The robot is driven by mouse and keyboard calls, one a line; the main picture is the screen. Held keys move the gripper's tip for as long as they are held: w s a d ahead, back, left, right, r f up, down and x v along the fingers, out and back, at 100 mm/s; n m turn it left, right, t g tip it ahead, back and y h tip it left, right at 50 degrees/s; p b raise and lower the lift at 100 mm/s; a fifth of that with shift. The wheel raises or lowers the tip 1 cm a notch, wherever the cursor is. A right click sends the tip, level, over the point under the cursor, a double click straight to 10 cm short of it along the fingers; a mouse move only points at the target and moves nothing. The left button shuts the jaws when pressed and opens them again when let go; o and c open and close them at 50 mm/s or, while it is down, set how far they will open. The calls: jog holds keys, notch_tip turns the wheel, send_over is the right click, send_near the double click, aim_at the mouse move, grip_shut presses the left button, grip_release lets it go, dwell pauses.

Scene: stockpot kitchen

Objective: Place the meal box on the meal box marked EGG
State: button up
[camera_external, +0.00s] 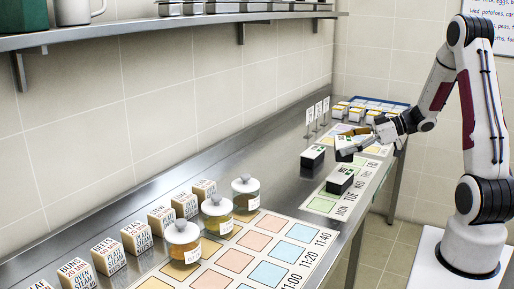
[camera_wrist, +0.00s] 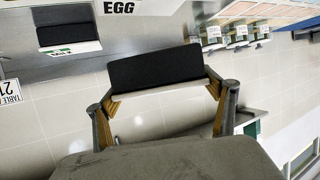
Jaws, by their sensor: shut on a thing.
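My gripper (camera_external: 358,142) is shut on a black meal box (camera_external: 343,153) with a pale label and holds it above the counter. In the wrist view, my gripper's fingers (camera_wrist: 160,90) are on both sides of the held box (camera_wrist: 155,67), which has a pale rim. Another dark meal box (camera_wrist: 66,34) is at the upper left, apart from the held one. Black EGG lettering (camera_wrist: 118,6) shows on a white surface beside it. In the external view, one dark box (camera_external: 313,156) stands left of the held box and another (camera_external: 340,180) below it; their lettering is unreadable.
Upright white cards (camera_external: 318,109) stand behind the boxes. Several small boxes (camera_external: 357,113) sit in a blue tray at the back. Lidded jars (camera_external: 216,212), labelled cartons (camera_external: 136,236) and a coloured grid mat (camera_external: 255,242) occupy the near counter. A shelf (camera_external: 170,26) runs along the wall.

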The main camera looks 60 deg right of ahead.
jog(key=shift+f, duration=1.3)
jog(key=shift+f, duration=0.15)
jog(key=shift+f, duration=1.75)
jog(key=o, duration=1.3)
jog(key=shift+f, duration=0.15)
jog(key=shift+r, duration=0.2)
jog(key=shift+v, duration=6)
jog(key=shift+w+d, duration=0.1)
